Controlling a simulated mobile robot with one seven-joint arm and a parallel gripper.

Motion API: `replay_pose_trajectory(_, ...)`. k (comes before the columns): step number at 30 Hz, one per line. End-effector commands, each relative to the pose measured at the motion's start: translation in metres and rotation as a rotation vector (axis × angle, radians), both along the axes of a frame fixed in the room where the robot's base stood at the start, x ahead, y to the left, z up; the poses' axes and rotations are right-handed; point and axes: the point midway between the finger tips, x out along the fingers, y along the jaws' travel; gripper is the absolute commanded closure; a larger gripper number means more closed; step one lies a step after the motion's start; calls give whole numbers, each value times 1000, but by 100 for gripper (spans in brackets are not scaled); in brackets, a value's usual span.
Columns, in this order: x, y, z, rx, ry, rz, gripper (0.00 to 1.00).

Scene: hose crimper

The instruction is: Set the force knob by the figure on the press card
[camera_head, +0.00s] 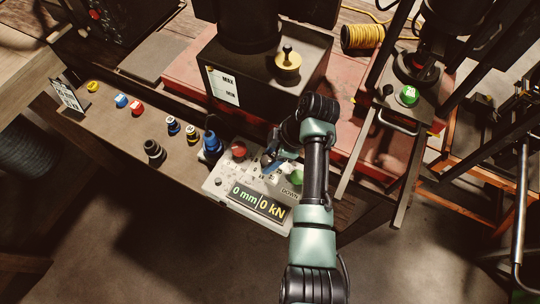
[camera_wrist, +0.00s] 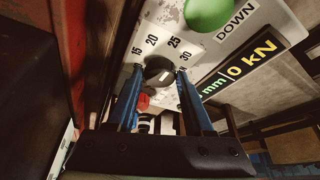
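The force knob (camera_wrist: 158,70) is a dark round knob with a light mark, on a pale panel with a scale reading 15, 20, 25, 30. Which figure the mark points at is hard to tell. My gripper (camera_wrist: 160,73) has its blue fingers on either side of the knob, seemingly with small gaps. In the head view my gripper (camera_head: 268,161) is over the control panel (camera_head: 217,187) and hides the knob. The display (camera_head: 257,202) reads 0 mm and 0 kN.
A green DOWN button (camera_wrist: 208,13) is close to the knob. A red button (camera_head: 238,149) is on the panel's left. A label reading MAX (camera_head: 223,86) is on the dark press block. Several coloured fittings (camera_head: 135,107) stand along the bench to the left.

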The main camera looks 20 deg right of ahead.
Motion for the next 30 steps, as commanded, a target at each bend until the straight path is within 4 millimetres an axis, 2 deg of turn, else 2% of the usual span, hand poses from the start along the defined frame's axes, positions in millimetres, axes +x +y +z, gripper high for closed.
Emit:
replay_pose_trajectory(1,0,0,0,0,0,-1,37)
replay_pose_trajectory(3,0,0,0,1,0,-1,25)
replay_pose_trajectory(4,0,0,0,1,0,-1,24)
replay_pose_trajectory(13,0,0,2,1,-2,0,24)
replay_pose_trajectory(17,-1,-5,12,0,-4,-2,24)
replay_pose_trajectory(20,-4,-10,27,-1,-7,-3,24)
replay_pose_trajectory(30,-20,-37,103,-1,-3,-2,24)
